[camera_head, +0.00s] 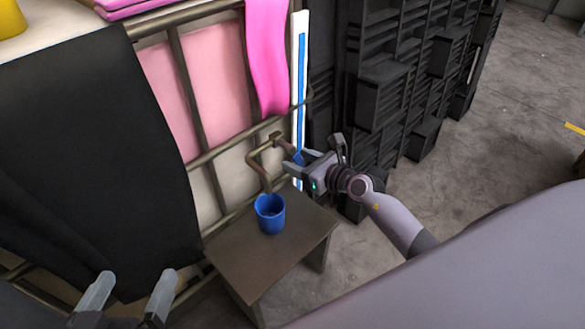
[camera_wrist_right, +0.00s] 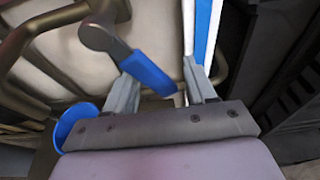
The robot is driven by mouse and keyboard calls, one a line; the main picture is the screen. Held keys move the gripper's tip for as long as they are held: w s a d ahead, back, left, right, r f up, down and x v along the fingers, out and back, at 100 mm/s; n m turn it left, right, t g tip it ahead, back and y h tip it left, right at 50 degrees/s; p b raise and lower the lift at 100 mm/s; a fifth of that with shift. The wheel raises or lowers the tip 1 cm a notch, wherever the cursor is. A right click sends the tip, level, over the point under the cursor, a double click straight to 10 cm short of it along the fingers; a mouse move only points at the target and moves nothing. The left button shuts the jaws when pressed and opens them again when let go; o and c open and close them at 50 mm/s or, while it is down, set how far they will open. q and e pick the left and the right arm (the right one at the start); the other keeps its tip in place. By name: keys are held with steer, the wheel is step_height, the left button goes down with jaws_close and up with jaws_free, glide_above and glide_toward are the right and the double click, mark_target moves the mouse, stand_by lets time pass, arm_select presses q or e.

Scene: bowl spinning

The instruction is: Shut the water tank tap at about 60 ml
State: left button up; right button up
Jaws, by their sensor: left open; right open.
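The tap is a brass-coloured bent pipe (camera_head: 262,160) with a blue lever handle (camera_wrist_right: 148,72). Its spout points down over a blue mug (camera_head: 268,222) standing upright on a small table. The mug's water level and any stream cannot be made out. My right gripper (camera_head: 294,167) is open at the tap; in the right wrist view its fingers (camera_wrist_right: 163,92) stand on either side of the handle's end, with the handle slanting between them. My left gripper (camera_head: 128,295) is open and empty at the lower left, away from the tap.
A white gauge strip with a blue column (camera_head: 302,85) stands upright behind the tap, beside a pink cloth (camera_head: 267,55). The small brown table (camera_head: 255,265) has bare top around the mug. Black shelving (camera_head: 385,80) rises at the right. A black cloth (camera_head: 90,150) hangs at left.

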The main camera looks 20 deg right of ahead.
steer(key=shift+s+a+p, duration=0.3)
steer(key=shift+a+p, duration=0.35)
steer(key=shift+a, duration=0.1)
steer(key=shift+s+a+p, duration=0.25)
steer(key=shift+a+p, duration=0.35)
steer(key=shift+a, duration=0.15)
steer(key=p+v, duration=0.4)
steer(key=v, duration=0.4)
steer(key=shift+s+r, duration=0.2)
steer(key=shift+r, duration=0.15)
steer(key=shift+s+d, duration=0.1)
stand_by(0.5)
